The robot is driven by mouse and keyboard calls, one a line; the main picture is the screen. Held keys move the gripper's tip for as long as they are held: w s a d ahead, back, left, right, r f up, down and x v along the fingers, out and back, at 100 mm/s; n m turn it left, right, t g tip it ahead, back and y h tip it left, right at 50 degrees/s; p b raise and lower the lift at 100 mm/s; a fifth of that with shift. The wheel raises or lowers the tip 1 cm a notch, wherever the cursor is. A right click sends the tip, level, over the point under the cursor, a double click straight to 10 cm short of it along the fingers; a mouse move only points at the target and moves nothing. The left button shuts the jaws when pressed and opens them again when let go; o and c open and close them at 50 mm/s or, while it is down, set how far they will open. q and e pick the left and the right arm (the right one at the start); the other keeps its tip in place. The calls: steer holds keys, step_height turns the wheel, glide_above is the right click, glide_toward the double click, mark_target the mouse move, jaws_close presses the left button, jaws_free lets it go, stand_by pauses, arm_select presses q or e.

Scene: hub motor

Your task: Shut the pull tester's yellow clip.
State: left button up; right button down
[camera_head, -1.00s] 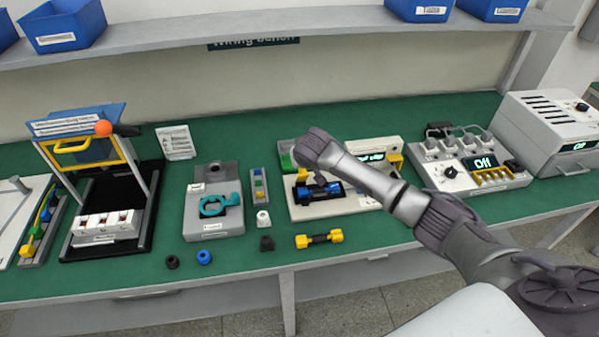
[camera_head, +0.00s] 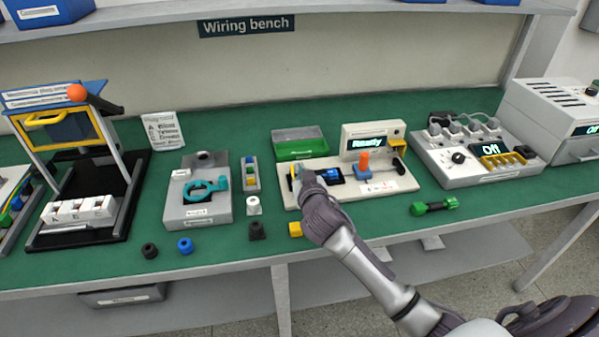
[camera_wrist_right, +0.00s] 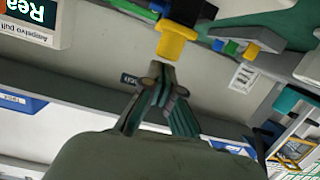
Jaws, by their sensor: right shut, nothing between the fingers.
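The pull tester (camera_head: 376,189) is a pale box with a lit "Ready" display (camera_head: 366,143) and an orange lever on a blue base. A black and blue part (camera_head: 330,174) lies on its left half. My right gripper (camera_head: 299,176) is over the tester's left end, in front of that part, and hides some of it. In the right wrist view, its fingers (camera_wrist_right: 160,82) are together and empty, just short of a yellow block (camera_wrist_right: 177,46) under a black part. This block looks like the yellow clip; whether it is open or shut is unclear. My left gripper is out of view.
A green and black connector (camera_head: 435,206) lies to the right. A grey fixture with a teal clamp (camera_head: 207,189) stands left of the tester.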

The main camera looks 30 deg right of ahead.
steer(key=shift+s+a+f, duration=0.1)
steer(key=shift+s+f, duration=0.3)
steer(key=shift+f, duration=0.35)
